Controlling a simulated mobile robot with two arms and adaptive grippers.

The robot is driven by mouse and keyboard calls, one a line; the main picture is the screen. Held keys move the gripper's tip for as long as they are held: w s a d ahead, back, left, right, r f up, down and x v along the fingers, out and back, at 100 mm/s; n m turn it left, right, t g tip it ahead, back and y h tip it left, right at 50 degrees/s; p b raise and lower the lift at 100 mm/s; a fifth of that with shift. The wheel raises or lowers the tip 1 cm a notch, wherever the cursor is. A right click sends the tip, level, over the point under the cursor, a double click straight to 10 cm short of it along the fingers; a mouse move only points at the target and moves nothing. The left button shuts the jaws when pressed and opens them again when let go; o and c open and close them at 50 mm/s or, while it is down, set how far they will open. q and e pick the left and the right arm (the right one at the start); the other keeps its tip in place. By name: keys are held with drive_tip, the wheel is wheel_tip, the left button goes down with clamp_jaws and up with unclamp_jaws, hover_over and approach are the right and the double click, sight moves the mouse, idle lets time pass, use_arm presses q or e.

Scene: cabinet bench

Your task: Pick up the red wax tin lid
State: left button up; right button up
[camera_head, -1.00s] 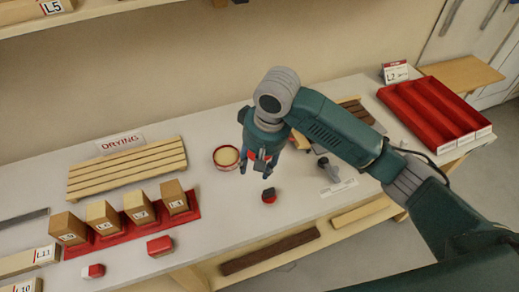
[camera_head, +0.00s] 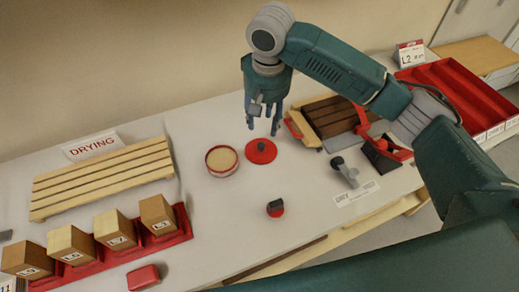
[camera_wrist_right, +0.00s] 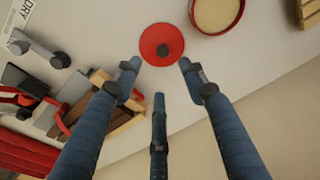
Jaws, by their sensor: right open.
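The red wax tin lid (camera_head: 260,152) is a flat red disc with a dark knob, lying on the bench to the right of the open wax tin (camera_head: 222,161). In the right wrist view the lid (camera_wrist_right: 162,44) lies just beyond my fingertips, between their lines. My right gripper (camera_head: 263,130) is open and empty, with fingers pointing down above the lid. In the right wrist view its spread fingers (camera_wrist_right: 158,75) show clear of the lid. The tin (camera_wrist_right: 216,12) with pale wax is beside it there. My left gripper is not in view.
A wooden slatted piece (camera_head: 330,115) and a grey tool (camera_head: 345,172) lie right of the lid. A small dark and red item (camera_head: 275,208) sits in front. Labelled wooden blocks stand in a red rack (camera_head: 185,225) at left, before a drying rack (camera_head: 105,175).

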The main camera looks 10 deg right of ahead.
wheel_tip(320, 180, down, 2)
drive_tip(key=w, duration=0.1)
hover_over(261, 145)
drive_tip(key=f, duration=0.4)
drive_tip(key=shift+s+d+p, duration=0.25)
drive_tip(key=shift+s+p, duration=0.05)
drive_tip(key=shift+p, duration=0.1)
drive_tip(key=f, duration=0.1)
drive_tip(key=f+p, duration=0.1)
drive_tip(key=f, duration=0.1)
drive_tip(key=f+p, duration=0.1)
drive_tip(key=f, duration=0.1)
drive_tip(key=shift+w+a, duration=0.2)
drive_tip(key=shift+w, duration=0.05)
drive_tip(key=shift+f, duration=0.35)
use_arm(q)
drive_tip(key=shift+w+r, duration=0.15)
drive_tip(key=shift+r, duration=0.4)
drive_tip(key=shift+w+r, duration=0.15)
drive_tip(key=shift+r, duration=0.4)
use_arm(e)
clamp_jaws()
